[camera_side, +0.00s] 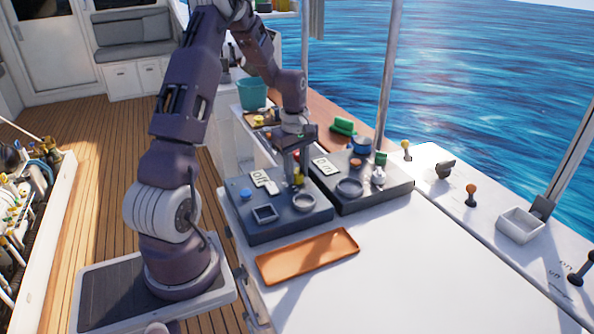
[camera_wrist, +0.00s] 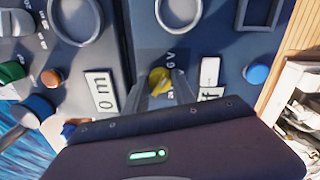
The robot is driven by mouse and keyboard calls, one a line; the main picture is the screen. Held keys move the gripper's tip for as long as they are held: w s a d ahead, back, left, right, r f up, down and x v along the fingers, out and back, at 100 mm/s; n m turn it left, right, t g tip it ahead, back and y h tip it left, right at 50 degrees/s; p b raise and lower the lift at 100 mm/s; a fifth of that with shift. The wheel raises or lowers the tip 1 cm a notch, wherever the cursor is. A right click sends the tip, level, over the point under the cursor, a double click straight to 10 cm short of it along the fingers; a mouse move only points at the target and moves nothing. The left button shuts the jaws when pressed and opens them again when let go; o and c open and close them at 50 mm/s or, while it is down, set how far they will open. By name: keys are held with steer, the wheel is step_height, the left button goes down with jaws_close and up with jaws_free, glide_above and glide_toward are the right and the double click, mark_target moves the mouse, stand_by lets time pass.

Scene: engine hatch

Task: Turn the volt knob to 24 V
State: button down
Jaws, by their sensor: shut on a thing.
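The volt knob is a small yellow knob (camera_wrist: 160,80) on the dark panel, at the middle of the wrist view. My gripper (camera_wrist: 161,88) has its two fingers closed on either side of it. In the side view, my gripper (camera_side: 297,168) reaches down onto the left panel box (camera_side: 290,222), with the yellow knob (camera_side: 298,179) between its fingertips. Small white markings, including a V, show beside the knob in the wrist view. The fingers partly hide the dial, and I cannot tell which voltage the knob points to.
An "Off" label (camera_side: 264,181), a blue knob (camera_side: 246,193), a square frame (camera_side: 264,213) and a ring (camera_side: 304,201) are close by. A second panel box (camera_side: 377,197) with an "On" label stands at the right.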

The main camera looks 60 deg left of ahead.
steer(key=m, duration=0.5)
steer(key=shift+m, duration=0.4)
steer(key=m, duration=0.5)
steer(key=shift+a+h, duration=0.1)
steer(key=shift+h, duration=0.2)
steer(key=m, duration=0.6)
steer(key=shift+m, duration=0.3)
steer(key=m, duration=0.5)
steer(key=shift+a+g, duration=0.1)
steer(key=shift+g, duration=0.3)
steer(key=shift+m, duration=0.3)
steer(key=c, duration=1)
jaws_free()
steer(key=shift+c, duration=0.2)
